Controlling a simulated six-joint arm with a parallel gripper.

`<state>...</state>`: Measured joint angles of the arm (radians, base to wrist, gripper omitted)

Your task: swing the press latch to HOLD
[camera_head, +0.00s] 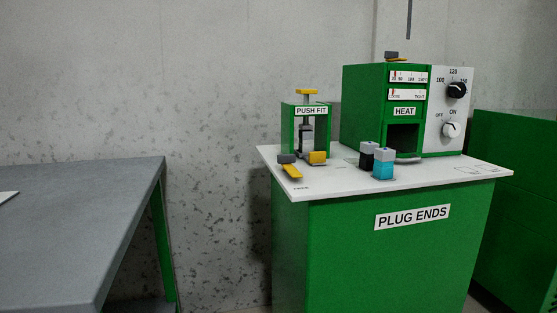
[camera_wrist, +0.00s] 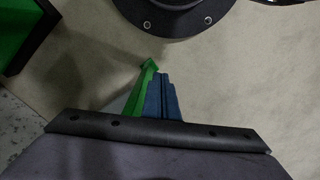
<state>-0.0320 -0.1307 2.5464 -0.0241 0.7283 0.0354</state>
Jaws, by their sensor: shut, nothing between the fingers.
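The green press marked PUSH FIT (camera_head: 311,111) stands at the left rear of the white-topped bench, with a yellow bar on its top. A yellow lever with a grey end (camera_head: 290,170), which looks like the latch, lies at the press's front left foot and points toward the front edge. Small print, perhaps FREE, is beside it; no HOLD mark is readable. A yellow block (camera_head: 317,157) sits at the press's front right. My gripper (camera_wrist: 155,73) shows only in the wrist view, its green and blue fingers together and empty, far from the press.
The green HEAT box (camera_head: 377,112) stands right of the press, with a knob panel (camera_head: 450,110). A black and a cyan plug (camera_head: 383,165) stand in front of it. A grey table (camera_head: 75,200) is at left, with a gap before the bench.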

